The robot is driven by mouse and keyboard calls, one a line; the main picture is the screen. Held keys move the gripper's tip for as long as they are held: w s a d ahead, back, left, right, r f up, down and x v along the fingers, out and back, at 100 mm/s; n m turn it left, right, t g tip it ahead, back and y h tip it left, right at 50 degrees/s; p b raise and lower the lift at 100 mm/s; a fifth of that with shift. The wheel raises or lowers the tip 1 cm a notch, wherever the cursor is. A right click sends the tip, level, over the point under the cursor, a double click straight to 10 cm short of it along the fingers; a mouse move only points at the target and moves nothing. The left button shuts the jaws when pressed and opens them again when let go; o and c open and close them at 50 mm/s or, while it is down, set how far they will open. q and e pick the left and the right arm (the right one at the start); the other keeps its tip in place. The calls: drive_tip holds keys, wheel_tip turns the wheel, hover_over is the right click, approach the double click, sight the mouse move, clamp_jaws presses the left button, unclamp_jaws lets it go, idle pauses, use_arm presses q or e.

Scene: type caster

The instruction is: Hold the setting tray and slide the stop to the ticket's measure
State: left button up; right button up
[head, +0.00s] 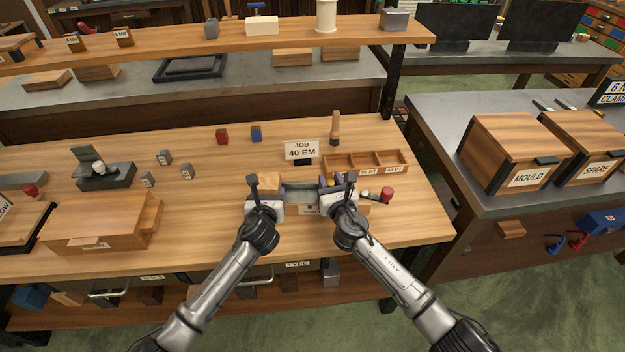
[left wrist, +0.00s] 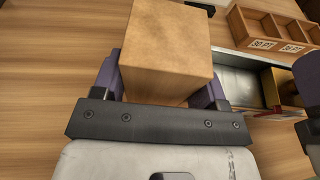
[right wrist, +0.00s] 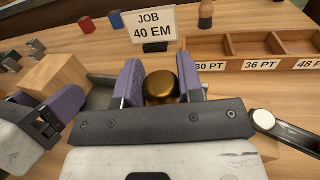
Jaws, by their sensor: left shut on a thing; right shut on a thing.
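The metal setting tray (head: 298,196) lies on the bench between my grippers; its inside also shows in the left wrist view (left wrist: 238,75). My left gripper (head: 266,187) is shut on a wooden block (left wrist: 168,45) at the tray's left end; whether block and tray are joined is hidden. My right gripper (head: 340,186) is shut on a round brass knob (right wrist: 161,84), seemingly the stop's, near the tray's right end. The stop's lower part and its place along the scale are hidden. The ticket (head: 302,150) stands behind the tray and reads "JOB 40 EM".
A wooden compartment rack (head: 366,163) labelled in points stands behind and right of the tray. A red-knobbed item (head: 386,194) lies right of my right gripper. A wooden-handled tool (head: 335,125) stands behind the rack. Small red (head: 222,137) and blue (head: 256,133) blocks stand at back.

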drive_tip(key=d, duration=0.5)
drive_tip(key=shift+s+d+f, duration=0.15)
drive_tip(key=shift+s+d, duration=0.05)
drive_tip(key=o, duration=0.9)
drive_tip(key=v, duration=1.1)
drive_tip(key=shift+s, duration=0.25)
